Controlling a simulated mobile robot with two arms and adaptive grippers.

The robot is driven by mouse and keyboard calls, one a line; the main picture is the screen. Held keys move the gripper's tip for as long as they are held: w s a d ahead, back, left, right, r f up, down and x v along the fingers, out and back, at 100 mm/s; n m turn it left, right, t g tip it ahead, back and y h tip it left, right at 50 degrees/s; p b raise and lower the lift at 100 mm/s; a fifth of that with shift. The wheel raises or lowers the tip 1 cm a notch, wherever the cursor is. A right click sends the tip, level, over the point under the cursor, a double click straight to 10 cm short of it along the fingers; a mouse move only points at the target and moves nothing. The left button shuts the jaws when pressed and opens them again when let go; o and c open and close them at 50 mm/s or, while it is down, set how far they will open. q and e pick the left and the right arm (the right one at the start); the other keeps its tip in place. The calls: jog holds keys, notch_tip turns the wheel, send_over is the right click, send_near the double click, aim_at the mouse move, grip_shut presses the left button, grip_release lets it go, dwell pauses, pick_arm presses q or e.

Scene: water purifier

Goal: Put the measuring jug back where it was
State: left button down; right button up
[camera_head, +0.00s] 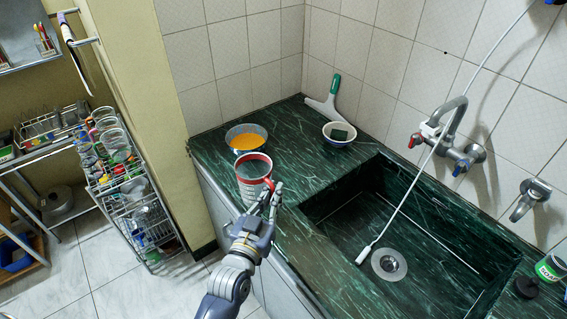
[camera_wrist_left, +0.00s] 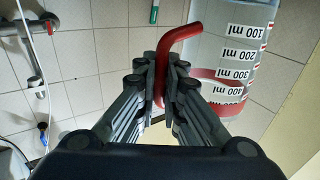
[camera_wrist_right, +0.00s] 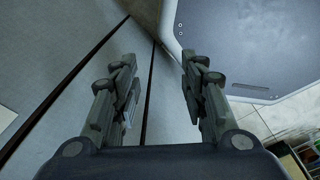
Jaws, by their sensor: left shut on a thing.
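The measuring jug (camera_head: 252,180) is a clear jug with a red rim, red handle and red band. In the head view it is upright at the left end of the green counter, in front of the orange-filled bowl; I cannot tell if it touches the counter. My left gripper (camera_head: 268,192) is shut on its red handle. The left wrist view shows the handle (camera_wrist_left: 163,75) between the fingers and the jug's ml labels (camera_wrist_left: 232,60) to the right. My right gripper (camera_wrist_right: 158,72) is open and empty in the right wrist view; it is out of the head view.
A bowl with orange content (camera_head: 246,138) stands behind the jug. A white bowl with a dark sponge (camera_head: 339,134) and a squeegee (camera_head: 327,101) are further right. The green counter (camera_head: 300,150) has a sunken sink (camera_head: 420,240) with a tap (camera_head: 447,140). A wire rack (camera_head: 140,205) stands at left.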

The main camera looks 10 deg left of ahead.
pick_arm(q)
jog(key=w+d+r+h, duration=0.1)
jog(key=w+d, duration=0.1)
jog(key=w, duration=0.8)
jog(key=shift+m, duration=0.4)
notch_tip(320, 180, down, 7)
jog(key=b, duration=0.7)
jog(key=shift+s+a+r, duration=0.1)
jog(key=shift+a+r, duration=0.05)
pick_arm(e)
notch_tip(320, 180, down, 7)
jog(key=shift+s+r, duration=0.15)
jog(key=shift+s, duration=0.05)
